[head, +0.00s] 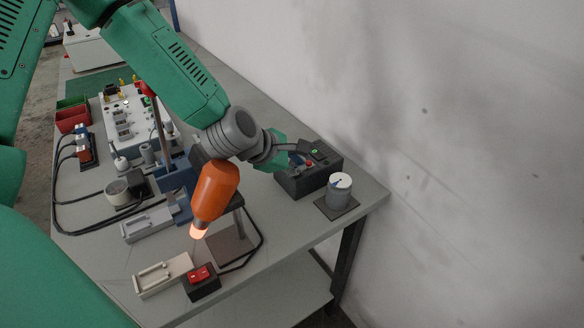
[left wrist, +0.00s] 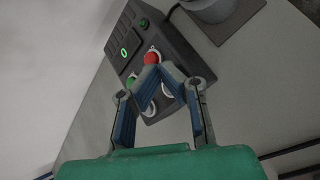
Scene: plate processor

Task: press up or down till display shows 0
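The dark plate processor box (head: 325,172) stands at the far right end of the table, and it also fills the upper middle of the left wrist view (left wrist: 172,45). Its small display (left wrist: 123,53) glows green and appears to read 0. A red button (left wrist: 152,57), a green button (left wrist: 130,80) and pale round buttons beside them are partly covered by my fingers. My left gripper (head: 291,160) is over the button side of the box. In the left wrist view its fingertips (left wrist: 158,70) come together with nothing visible between them. Contact with a button cannot be told. My right gripper is not in view.
A grey cylinder with a white top (head: 340,190) stands close right of the box. A red switch (head: 199,273) and a pale tray (head: 162,274) are at the front. The wall runs along the right.

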